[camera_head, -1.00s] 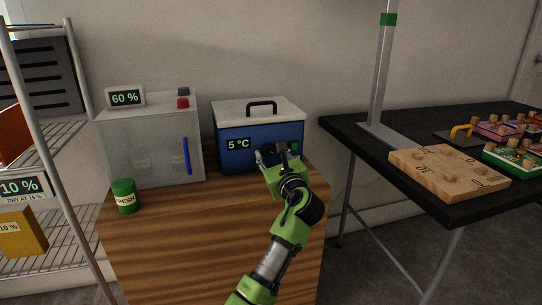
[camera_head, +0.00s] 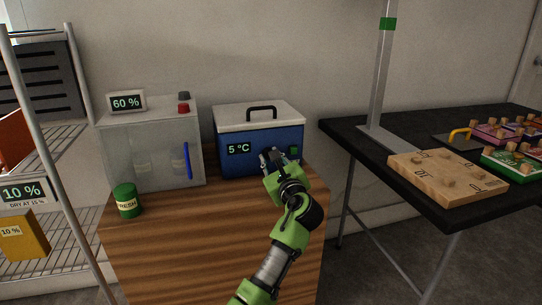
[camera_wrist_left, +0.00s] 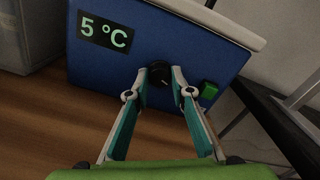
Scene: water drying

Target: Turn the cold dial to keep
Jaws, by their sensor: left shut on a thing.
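A blue cool box (camera_head: 262,161) with a white lid and black handle stands on the wooden cabinet. Its display (camera_head: 238,149) reads 5 °C, and the display also shows in the left wrist view (camera_wrist_left: 104,32). A black dial (camera_wrist_left: 159,73) sits on the box's front, between the display and a green button (camera_wrist_left: 208,90). My left gripper (camera_wrist_left: 160,76) is at the box front, its two fingers shut on the dial from either side. In the head view my left gripper (camera_head: 272,155) hides the dial. My right gripper is not in view.
A clear cabinet (camera_head: 150,150) with a 60 % display (camera_head: 126,102) and a green FRESH jar (camera_head: 127,201) stand left of the box. A black table (camera_head: 350,140) at right holds a wooden board (camera_head: 445,177) and coloured trays. Wire shelves are at far left.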

